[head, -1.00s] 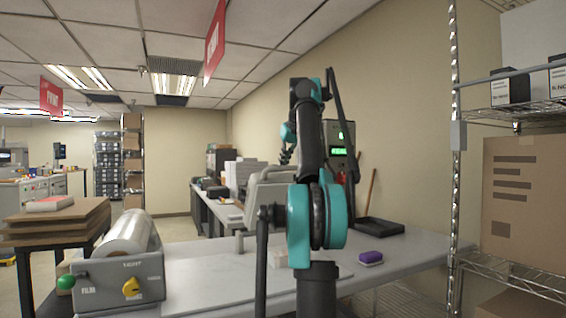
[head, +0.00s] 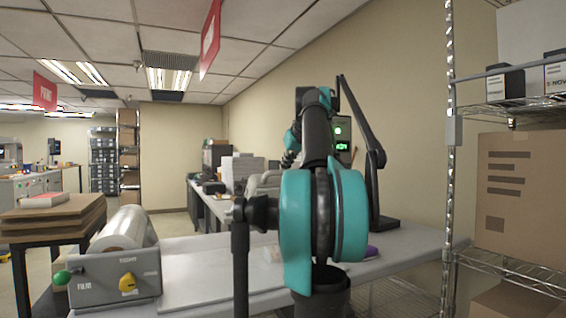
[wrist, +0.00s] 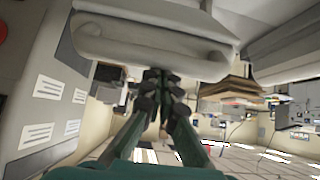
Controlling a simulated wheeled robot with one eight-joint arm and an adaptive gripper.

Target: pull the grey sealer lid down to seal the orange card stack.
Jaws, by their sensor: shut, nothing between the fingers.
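The grey sealer lid (head: 264,183) shows in the head view on the bench, tilted up and largely hidden behind my arm. In the wrist view the lid (wrist: 150,38) fills the top, with a thick rounded bar along its edge. My gripper (wrist: 163,82) is shut and empty, its dark fingertips close to the bar's underside in the picture. I cannot tell whether they touch it. In the head view my gripper (head: 289,159) is small and partly covered by my arm. I do not see the orange card stack.
A film roll unit (head: 118,275) with green and yellow knobs stands at the bench's left end. A purple object (head: 371,252) is mostly hidden by my arm. A wire shelf (head: 515,265) with cartons is close on the right. The labelled machine side (wrist: 50,95) rises left in the wrist view.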

